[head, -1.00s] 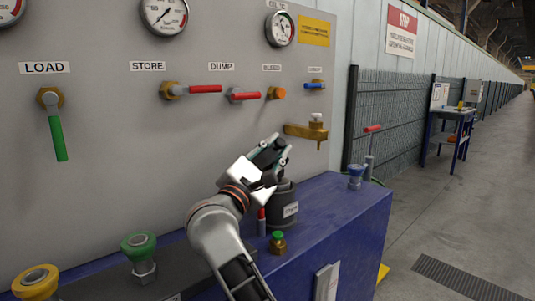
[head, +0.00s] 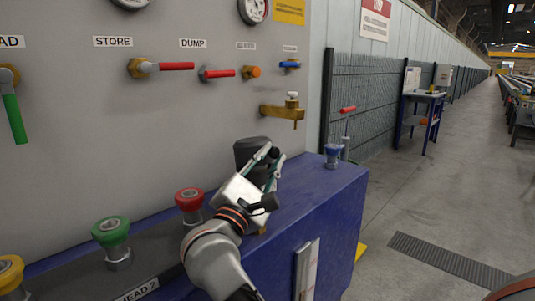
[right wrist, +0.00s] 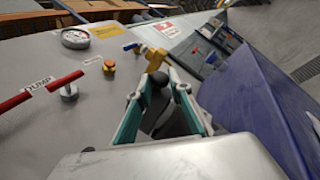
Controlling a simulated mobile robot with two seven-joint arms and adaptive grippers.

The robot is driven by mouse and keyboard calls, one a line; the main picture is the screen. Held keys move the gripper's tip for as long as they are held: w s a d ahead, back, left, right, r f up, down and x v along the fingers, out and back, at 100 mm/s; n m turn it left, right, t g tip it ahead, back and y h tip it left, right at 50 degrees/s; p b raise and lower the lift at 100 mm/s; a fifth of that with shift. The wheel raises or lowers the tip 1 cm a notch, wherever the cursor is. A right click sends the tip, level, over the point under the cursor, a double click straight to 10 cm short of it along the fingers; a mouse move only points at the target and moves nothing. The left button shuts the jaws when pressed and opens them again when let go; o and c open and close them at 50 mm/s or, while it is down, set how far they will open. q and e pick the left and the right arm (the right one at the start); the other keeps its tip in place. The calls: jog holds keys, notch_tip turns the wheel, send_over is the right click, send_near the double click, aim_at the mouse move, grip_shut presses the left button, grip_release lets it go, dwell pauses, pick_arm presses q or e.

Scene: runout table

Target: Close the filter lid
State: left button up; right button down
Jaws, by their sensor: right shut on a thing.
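My right gripper (head: 268,168) is over the blue bench, beside the dark filter. Its teal-edged fingers are shut on a dark part of the filter lid (head: 252,150), which shows just behind the fingers. In the right wrist view the fingers stand on both sides of a black rounded knob (right wrist: 158,80), with a dark body below it. The filter's lower body and rim are mostly hidden by the gripper, so I cannot tell how the lid sits on it. My left gripper is not in view.
A brass tap (head: 283,111) juts from the grey panel (head: 130,170) above the filter. A red button (head: 189,198) and a green button (head: 111,231) stand left of my right arm. A blue-topped fitting (head: 332,152) stands at the bench's right end.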

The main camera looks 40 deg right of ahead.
jog(key=shift+w+f, duration=0.2)
jog(key=shift+f, duration=0.65)
jog(key=c, duration=2.1)
grip_release()
jog(key=shift+c, duration=0.2)
notch_tip(320, 180, up, 11)
jog(key=shift+s, duration=0.35)
